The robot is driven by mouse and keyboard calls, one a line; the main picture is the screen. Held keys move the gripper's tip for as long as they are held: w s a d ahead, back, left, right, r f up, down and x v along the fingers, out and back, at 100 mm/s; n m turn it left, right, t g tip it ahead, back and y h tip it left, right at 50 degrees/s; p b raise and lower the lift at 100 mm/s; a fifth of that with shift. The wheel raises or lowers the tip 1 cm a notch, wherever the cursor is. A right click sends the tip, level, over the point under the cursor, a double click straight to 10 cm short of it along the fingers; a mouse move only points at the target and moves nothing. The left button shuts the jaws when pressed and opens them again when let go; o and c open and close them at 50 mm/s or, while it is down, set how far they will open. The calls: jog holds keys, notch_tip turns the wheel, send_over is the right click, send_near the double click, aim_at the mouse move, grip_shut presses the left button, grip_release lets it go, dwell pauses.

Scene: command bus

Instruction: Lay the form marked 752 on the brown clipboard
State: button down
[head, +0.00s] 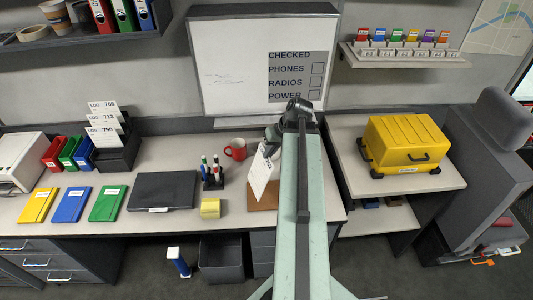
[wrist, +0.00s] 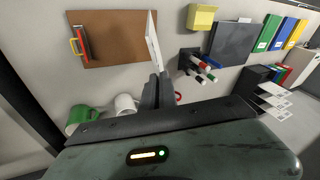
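My gripper (head: 273,137) is shut on a white form (head: 262,172), which hangs tilted below it in the head view. Print shows on the form, but its number is too small to read. The wrist view shows the form (wrist: 153,40) nearly edge-on, rising from between the fingers of my gripper (wrist: 158,85). The brown clipboard (head: 263,199) lies on the desk below and behind the form, partly hidden by my arm. In the wrist view the clipboard (wrist: 120,45) is bare, with a clip at one end. The form appears apart from it.
A pen holder (head: 213,180), yellow note block (head: 210,208) and red mug (head: 236,149) stand left of the clipboard. The wrist view shows a green mug (wrist: 82,120) and a white mug (wrist: 126,104).

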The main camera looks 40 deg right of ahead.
jog(key=m, duration=0.1)
jog(key=a+m+t, duration=0.1)
jog(key=m, duration=0.1)
jog(key=shift+w+r, duration=0.1)
jog(key=shift+r, duration=0.1)
jog(key=shift+w+d+m, duration=0.1)
jog(key=shift+w+m, duration=0.05)
jog(key=shift+m, duration=0.15)
jog(key=s+d+f+t+y+b, duration=0.2)
jog(key=f+b, duration=0.4)
jog(key=b, duration=0.5)
jog(key=s+d+f+t+y+b, duration=0.1)
jog(key=s+d+f+t+b, duration=0.1)
jog(key=f+b, duration=0.5)
jog(key=s+d+f+m+t+y+b, duration=0.1)
jog(key=f+b, duration=0.5)
jog(key=b, duration=0.9)
jog(key=shift+s+d+f+t+y, duration=0.2)
jog(key=shift+s+d+t+y, duration=0.2)
jog(key=shift+s+d, duration=0.4)
jog(key=shift+s+d+f+t+y, duration=0.25)
jog(key=shift+s+d+y, duration=0.2)
jog(key=shift+d, duration=0.55)
jog(key=shift+r, duration=0.1)
jog(key=c, duration=1.6)
grip_release()
